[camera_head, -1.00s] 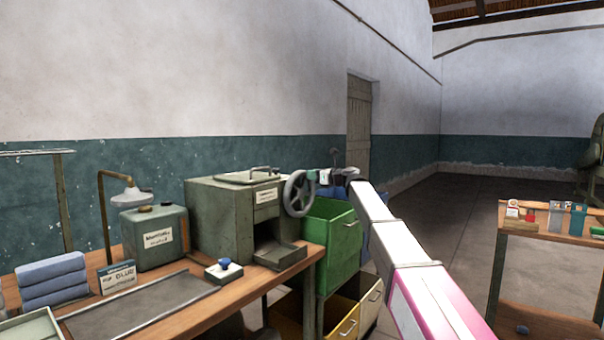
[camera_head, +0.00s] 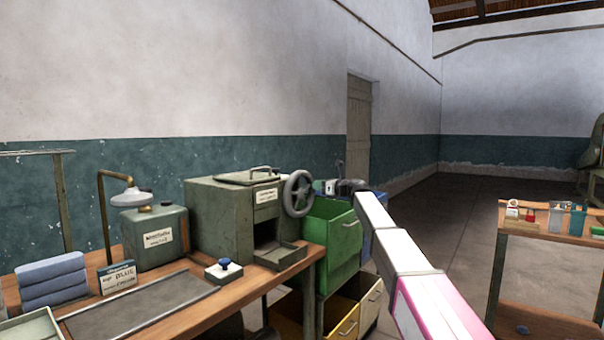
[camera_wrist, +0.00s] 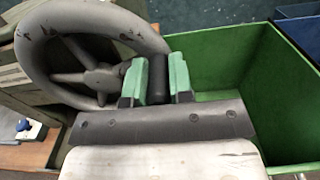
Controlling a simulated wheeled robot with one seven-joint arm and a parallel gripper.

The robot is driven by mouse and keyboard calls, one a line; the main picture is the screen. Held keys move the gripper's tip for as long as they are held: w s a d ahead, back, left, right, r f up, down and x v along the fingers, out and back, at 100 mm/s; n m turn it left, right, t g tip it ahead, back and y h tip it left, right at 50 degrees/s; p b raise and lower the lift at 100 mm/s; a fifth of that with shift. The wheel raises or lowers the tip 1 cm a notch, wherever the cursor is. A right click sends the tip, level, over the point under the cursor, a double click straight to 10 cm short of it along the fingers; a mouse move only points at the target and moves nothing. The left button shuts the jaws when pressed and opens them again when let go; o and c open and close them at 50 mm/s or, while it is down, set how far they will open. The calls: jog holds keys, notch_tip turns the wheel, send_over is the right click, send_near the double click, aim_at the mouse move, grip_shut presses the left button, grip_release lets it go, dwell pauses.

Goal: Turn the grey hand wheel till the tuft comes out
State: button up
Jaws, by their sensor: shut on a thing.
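The grey hand wheel (camera_head: 298,194) is on the right side of the green metal machine (camera_head: 222,222). It also shows large in the wrist view (camera_wrist: 85,62), with its spokes and worn rim. My gripper (camera_wrist: 160,80) has green fingers shut on the wheel's dark handle (camera_wrist: 159,72), at the right of the rim. In the head view my gripper (camera_head: 326,187) is small, to the right of the wheel. The machine's front opening has a tray (camera_head: 286,256) below it. I see no tuft in the tray.
A green bin (camera_head: 335,243) stands just below and right of my gripper, with yellow drawers (camera_head: 345,318) under it. On the bench are a small block with a blue knob (camera_head: 223,268), a green tank (camera_head: 153,237) and folded blue cloths (camera_head: 52,283). A second table (camera_head: 560,238) stands at right.

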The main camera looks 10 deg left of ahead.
aim_at(312, 201)
jog(key=shift+w+f, duration=0.1)
jog(key=shift+f, duration=0.05)
notch_tip(312, 201, down, 4)
jog(key=shift+w+d+r, duration=0.15)
jog(key=shift+r, duration=0.05)
dwell(0.4)
jog(key=shift+s+a+f, duration=0.1)
jog(key=shift+s+f, duration=0.1)
jog(key=shift+f, duration=0.4)
jog(key=shift+s+a+f, duration=0.1)
jog(key=shift+s+f, duration=0.1)
jog(key=shift+f, duration=0.4)
jog(key=shift+s+a+f, duration=0.1)
jog(key=shift+s+f, duration=0.1)
jog(key=shift+f, duration=0.4)
jog(key=shift+s, duration=0.1)
